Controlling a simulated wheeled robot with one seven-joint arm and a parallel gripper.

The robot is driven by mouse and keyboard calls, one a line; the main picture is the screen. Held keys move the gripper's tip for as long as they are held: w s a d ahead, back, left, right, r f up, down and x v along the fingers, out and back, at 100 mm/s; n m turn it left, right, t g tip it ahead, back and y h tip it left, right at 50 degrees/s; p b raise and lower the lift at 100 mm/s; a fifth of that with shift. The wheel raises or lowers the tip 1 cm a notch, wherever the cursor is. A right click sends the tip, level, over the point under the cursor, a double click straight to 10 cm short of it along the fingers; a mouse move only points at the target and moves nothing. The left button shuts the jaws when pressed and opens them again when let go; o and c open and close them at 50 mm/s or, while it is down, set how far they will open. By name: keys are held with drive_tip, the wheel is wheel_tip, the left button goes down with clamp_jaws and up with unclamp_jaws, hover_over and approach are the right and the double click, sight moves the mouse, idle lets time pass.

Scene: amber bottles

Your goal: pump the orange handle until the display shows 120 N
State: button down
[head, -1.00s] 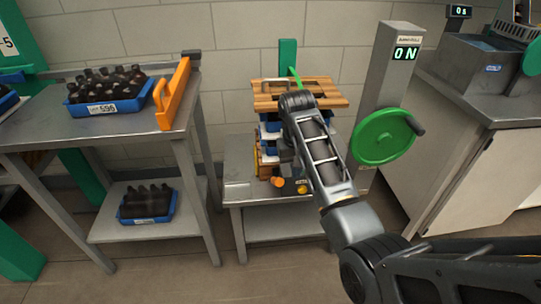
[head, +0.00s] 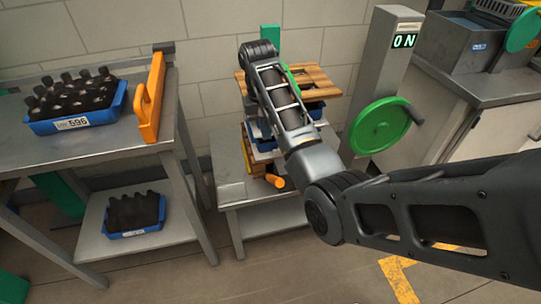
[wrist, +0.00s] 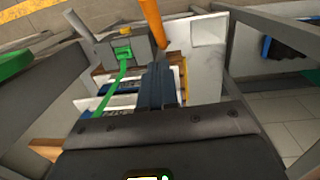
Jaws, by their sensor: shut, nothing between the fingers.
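The orange handle (head: 275,181) is a short round bar end low at the front of the stack on the middle table. In the wrist view the orange bar (wrist: 151,20) rises at the top, beyond the fingertips and apart from them. The display (head: 404,41) on the grey post reads 0 N in green. My gripper (wrist: 158,70) is shut and empty, its dark fingers pointing toward the stack. In the head view my arm hides the gripper and part of the stack.
A slatted wooden board (head: 312,80) tops the stack, with a green strap (wrist: 112,82) beside it. A green handwheel (head: 380,126) sits on the post. The left table holds a blue crate of bottles (head: 75,122) and an orange bracket (head: 150,105).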

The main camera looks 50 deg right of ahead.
approach(275, 177)
drive_tip(key=w+f, duration=0.2)
drive_tip(key=shift+s+f+p, duration=0.15)
drive_tip(key=shift+s+f, duration=0.25)
drive_tip(key=shift+f, duration=0.2)
drive_tip(key=shift+s+f+p, duration=0.15)
drive_tip(key=shift+s+f, duration=0.25)
drive_tip(key=shift+f, duration=0.25)
drive_tip(key=shift+s+f, duration=0.4)
drive_tip(key=shift+f, duration=0.1)
drive_tip(key=shift+a, duration=0.1)
